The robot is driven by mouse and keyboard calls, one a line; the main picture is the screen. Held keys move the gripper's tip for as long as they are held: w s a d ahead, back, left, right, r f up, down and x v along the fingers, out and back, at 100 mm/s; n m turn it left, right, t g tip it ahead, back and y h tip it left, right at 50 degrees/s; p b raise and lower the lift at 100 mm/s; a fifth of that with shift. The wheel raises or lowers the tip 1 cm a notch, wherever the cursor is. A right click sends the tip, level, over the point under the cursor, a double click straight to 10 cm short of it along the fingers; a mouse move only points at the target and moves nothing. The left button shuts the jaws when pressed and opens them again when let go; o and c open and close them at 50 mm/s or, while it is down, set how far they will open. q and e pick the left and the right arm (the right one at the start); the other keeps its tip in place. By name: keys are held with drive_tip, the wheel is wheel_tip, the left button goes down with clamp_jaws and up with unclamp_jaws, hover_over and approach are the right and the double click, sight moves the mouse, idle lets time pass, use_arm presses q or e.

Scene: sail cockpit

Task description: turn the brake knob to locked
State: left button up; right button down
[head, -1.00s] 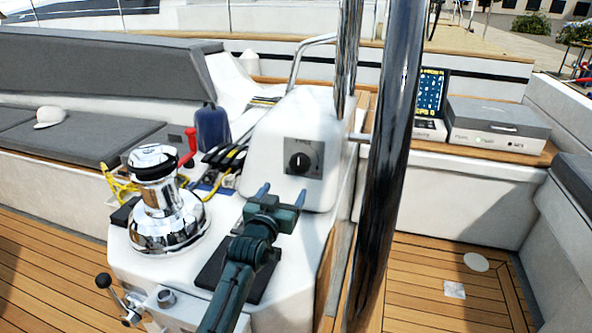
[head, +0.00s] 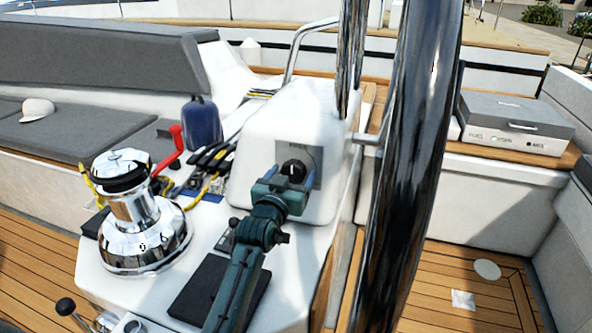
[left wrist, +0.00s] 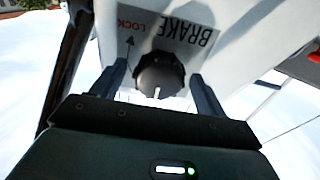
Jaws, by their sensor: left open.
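The brake knob (head: 294,171) is a round black knob on a grey plate on the front of the white pedestal (head: 262,130). In the left wrist view the knob (left wrist: 160,75) has a white pointer line at its lower edge. The plate (left wrist: 190,32) reads BRAKE and, in red, LOCK, upside down here, with an arrow beside LOCK. My left gripper (head: 287,175) is open in front of the knob. In the left wrist view its fingers (left wrist: 162,82) stand on either side of the knob, with gaps showing. My right gripper is not in view.
A shiny chrome wheel rim (head: 414,150) rises close to the right of the pedestal. A chrome winch (head: 140,215) stands left of my arm, with a red handle (head: 170,150) and yellow ropes behind it. A grey-lidded box (head: 515,122) sits on the far right bench.

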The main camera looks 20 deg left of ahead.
use_arm(q)
drive_tip(key=shift+w, duration=0.1)
drive_tip(key=shift+r, duration=0.1)
drive_tip(key=shift+c, duration=0.5)
drive_tip(key=c, duration=0.9)
